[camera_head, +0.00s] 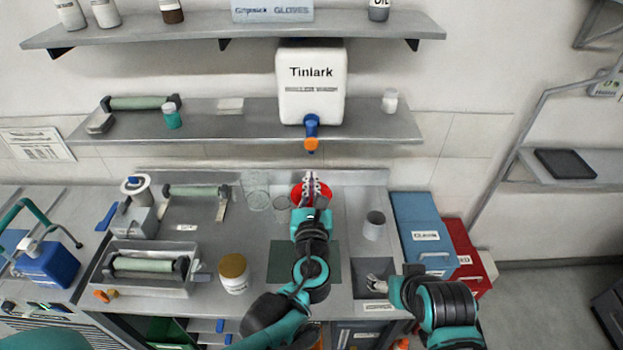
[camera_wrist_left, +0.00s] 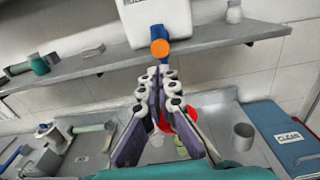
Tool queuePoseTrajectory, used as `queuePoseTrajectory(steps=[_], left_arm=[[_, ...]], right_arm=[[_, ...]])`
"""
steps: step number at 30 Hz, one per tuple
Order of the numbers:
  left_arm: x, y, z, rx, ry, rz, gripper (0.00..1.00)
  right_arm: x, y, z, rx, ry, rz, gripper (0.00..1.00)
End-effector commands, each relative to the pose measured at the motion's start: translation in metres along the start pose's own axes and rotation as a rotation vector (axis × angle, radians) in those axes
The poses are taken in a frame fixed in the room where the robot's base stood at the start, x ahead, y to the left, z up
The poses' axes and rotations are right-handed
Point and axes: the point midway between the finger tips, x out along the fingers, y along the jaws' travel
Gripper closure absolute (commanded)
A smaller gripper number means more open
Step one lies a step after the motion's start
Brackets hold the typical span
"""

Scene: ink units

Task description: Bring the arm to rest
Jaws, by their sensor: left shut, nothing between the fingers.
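My left arm reaches up the middle of the head view. Its gripper (camera_head: 311,177) is shut and empty, over a red round item (camera_head: 298,195) near the back of the bench, below the orange-tipped spout (camera_head: 311,143) of the white Tinlark container (camera_head: 312,85). In the left wrist view the finger tips (camera_wrist_left: 158,72) meet just under the orange tip (camera_wrist_left: 160,47), with the red item (camera_wrist_left: 190,118) partly hidden behind the fingers.
Clear glass vessels (camera_head: 256,190) stand left of the red item. A grey cup (camera_head: 374,226) and a blue bin (camera_head: 425,232) are to the right. A jar with a tan lid (camera_head: 234,273) stands at the front. The shelf (camera_head: 220,130) overhangs the bench back.

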Motion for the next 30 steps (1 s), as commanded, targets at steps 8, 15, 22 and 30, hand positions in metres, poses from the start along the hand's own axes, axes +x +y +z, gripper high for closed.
queuePoseTrajectory(steps=[8,15,22,30], left_arm=[[0.0,0.0,0.0,0.0,0.0,0.0,1.0],[-0.003,0.052,-0.035,-0.328,0.086,0.119,1.0],[-0.062,0.171,-0.157,-1.423,0.206,0.592,1.0],[-0.159,0.19,-0.265,-2.517,0.081,1.2,1.0]], right_arm=[[0.0,0.0,0.0,0.0,0.0,0.0,0.27],[0.022,0.0,0.016,0.0,0.0,0.0,0.27],[0.081,0.0,0.058,0.0,0.0,0.0,0.27],[0.129,0.0,0.092,0.0,0.0,0.0,0.27]])
